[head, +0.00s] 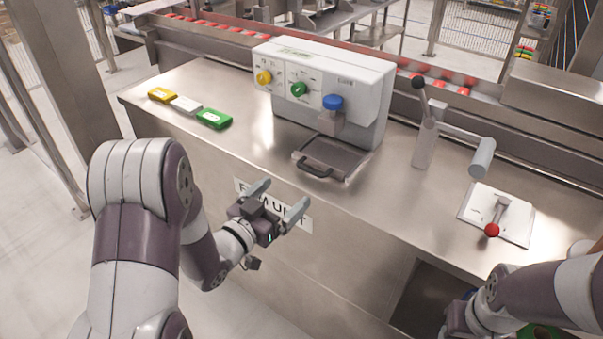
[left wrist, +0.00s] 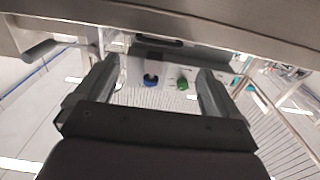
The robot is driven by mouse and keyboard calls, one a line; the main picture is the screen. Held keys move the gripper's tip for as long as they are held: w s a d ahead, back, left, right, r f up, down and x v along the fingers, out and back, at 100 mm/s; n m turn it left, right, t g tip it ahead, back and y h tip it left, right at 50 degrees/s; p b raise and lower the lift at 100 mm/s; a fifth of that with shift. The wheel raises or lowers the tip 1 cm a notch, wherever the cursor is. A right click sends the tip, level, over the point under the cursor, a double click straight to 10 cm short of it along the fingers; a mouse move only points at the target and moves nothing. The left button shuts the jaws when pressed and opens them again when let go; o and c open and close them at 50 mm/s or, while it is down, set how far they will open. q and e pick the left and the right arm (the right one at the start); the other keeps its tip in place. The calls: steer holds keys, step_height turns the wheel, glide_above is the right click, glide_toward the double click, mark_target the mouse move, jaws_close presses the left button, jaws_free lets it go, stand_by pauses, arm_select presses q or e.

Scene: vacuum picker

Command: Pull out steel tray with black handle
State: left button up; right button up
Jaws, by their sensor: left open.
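The steel tray (head: 345,158) sits at the foot of the white machine (head: 335,85), its black handle (head: 316,169) on the front edge facing me. My left gripper (head: 278,200) is open and empty, in front of the counter and below the handle in the picture, apart from it. In the left wrist view, the open fingers (left wrist: 158,75) frame the machine, which appears upside down, and the dark handle (left wrist: 158,42) shows above them. My right gripper (head: 458,320) is partly visible at the bottom right; its fingers are not clearly seen.
Yellow, white and green blocks (head: 214,119) lie left on the steel counter (head: 240,145). A lever post with a black knob (head: 418,82) and a plate with a red-knobbed lever (head: 491,230) stand right. The counter between blocks and tray is clear.

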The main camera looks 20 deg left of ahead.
mark_target(305, 182)
arm_select(q)
steer(key=x, duration=0.9)
steer(key=shift+f, duration=0.1)
